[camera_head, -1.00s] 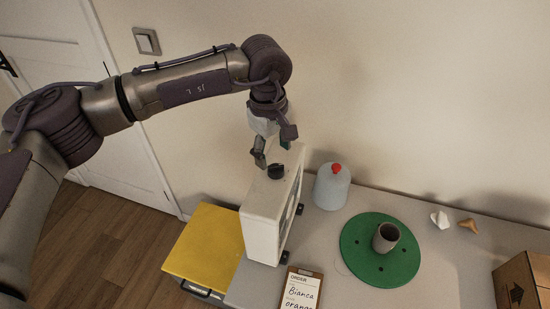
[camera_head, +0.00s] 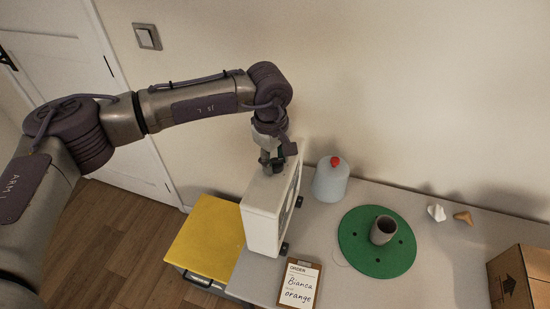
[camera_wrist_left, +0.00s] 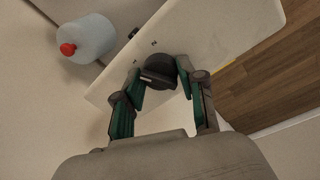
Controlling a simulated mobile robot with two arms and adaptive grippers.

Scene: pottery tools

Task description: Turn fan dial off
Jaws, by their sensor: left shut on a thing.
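The fan is a white box (camera_head: 262,220) standing upright on the table's left end. Its black dial (camera_wrist_left: 158,71) sits on the top face, and small marks show beside it in the left wrist view. My left gripper (camera_head: 274,164) has come down onto the top of the fan. In the left wrist view its two green-padded fingers (camera_wrist_left: 162,86) are on either side of the dial and shut on it. In the head view the dial is mostly hidden by the fingers. My right gripper is not in view.
A pale blue bottle with a red cap (camera_head: 331,180) stands right of the fan. A green disc (camera_head: 360,258) bears a grey cup (camera_head: 383,230). An order clipboard (camera_head: 300,284) lies in front, a yellow-topped box (camera_head: 207,238) is at left, and a cardboard box (camera_head: 515,280) is at right.

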